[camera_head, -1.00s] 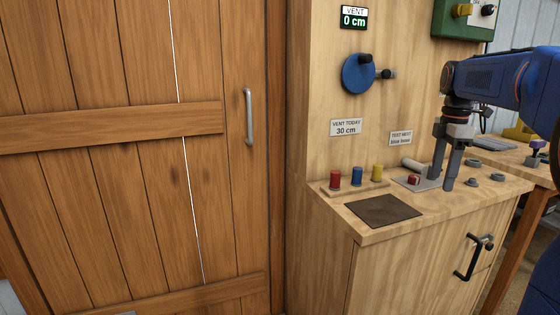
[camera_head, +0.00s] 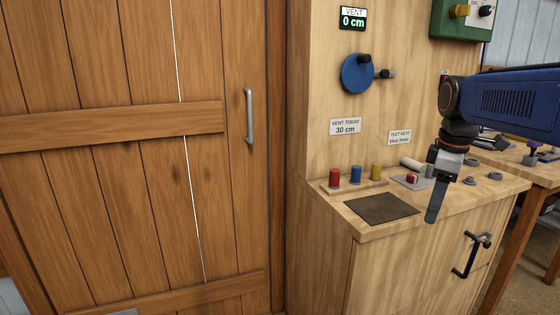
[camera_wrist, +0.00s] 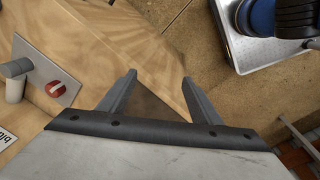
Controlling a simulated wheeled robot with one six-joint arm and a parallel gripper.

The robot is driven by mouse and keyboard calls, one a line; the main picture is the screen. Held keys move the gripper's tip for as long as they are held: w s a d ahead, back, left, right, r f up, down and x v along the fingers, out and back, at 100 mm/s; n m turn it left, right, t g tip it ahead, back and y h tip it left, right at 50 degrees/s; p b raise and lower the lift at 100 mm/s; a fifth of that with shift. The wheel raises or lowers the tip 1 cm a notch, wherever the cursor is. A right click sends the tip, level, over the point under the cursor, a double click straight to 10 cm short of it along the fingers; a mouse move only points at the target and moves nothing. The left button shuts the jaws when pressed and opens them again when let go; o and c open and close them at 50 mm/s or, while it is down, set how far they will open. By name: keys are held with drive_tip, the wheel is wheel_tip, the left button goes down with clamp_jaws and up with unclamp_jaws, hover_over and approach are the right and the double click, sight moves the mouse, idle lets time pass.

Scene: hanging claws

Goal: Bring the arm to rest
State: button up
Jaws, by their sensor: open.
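My gripper (camera_head: 433,205) hangs from my blue arm (camera_head: 505,98) at the right of the head view, fingers pointing down, in front of the wooden counter's front edge. In the wrist view my gripper (camera_wrist: 160,82) shows two grey fingers spread apart with nothing between them. Below the fingers lie the counter edge and the brown floor. The head view shows the fingers nearly edge-on, so they overlap there.
On the counter (camera_head: 340,208) stand red (camera_head: 335,178), blue (camera_head: 355,174) and yellow (camera_head: 376,170) pieces, a dark mat (camera_head: 382,208) and a grey plate (camera_head: 410,181) with a red part. A blue wheel (camera_head: 357,73) is on the panel; a wooden door (camera_head: 120,160) is left.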

drive_tip(key=s+a+f+m+t, duration=0.1)
drive_tip(key=s+a+f+m, duration=0.3)
drive_tip(key=s+f, duration=0.4)
drive_tip(key=s+a+f+m+t, duration=0.2)
drive_tip(key=s+a+f+m, duration=0.2)
drive_tip(key=s, duration=0.8)
wheel_tip(320, 180, down, 4)
drive_tip(key=m, duration=0.2)
drive_tip(key=shift+a+m, duration=0.15)
drive_tip(key=shift+m, duration=0.15)
